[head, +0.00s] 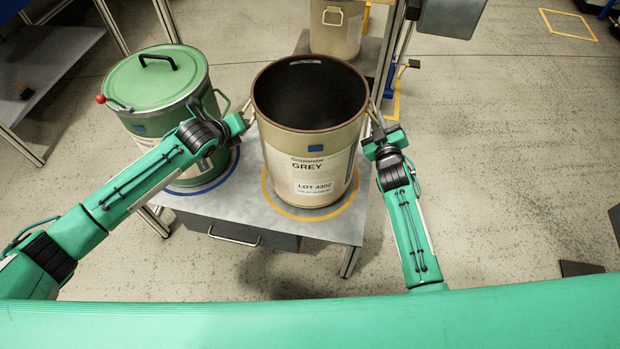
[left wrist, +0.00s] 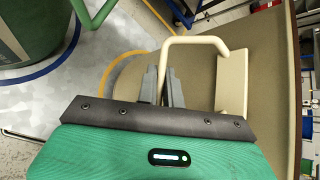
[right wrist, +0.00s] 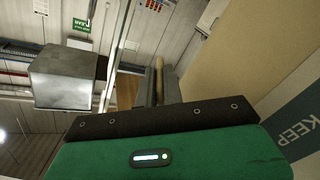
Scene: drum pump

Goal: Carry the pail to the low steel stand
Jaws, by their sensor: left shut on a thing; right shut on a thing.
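The beige open pail (head: 318,170), labelled GREY, stands upright over a yellow ring on a grey steel table (head: 270,228). Its inside looks dark, and I cannot tell whether its base touches the table. My left gripper (head: 247,117) is shut on the pail's left handle; the left wrist view shows the bent handle (left wrist: 198,42) between the fingers (left wrist: 162,88). My right gripper (head: 374,122) is at the right handle; in the right wrist view the fingers (right wrist: 158,85) are shut on its bar, mostly hidden. I cannot tell which structure is the low steel stand.
A green lidded drum (head: 165,100) stands close left of the pail on a blue ring. Another beige pail (head: 336,28) stands behind. A grey box on a post (head: 450,15) is at the back right. The floor at right (head: 500,170) is mostly clear.

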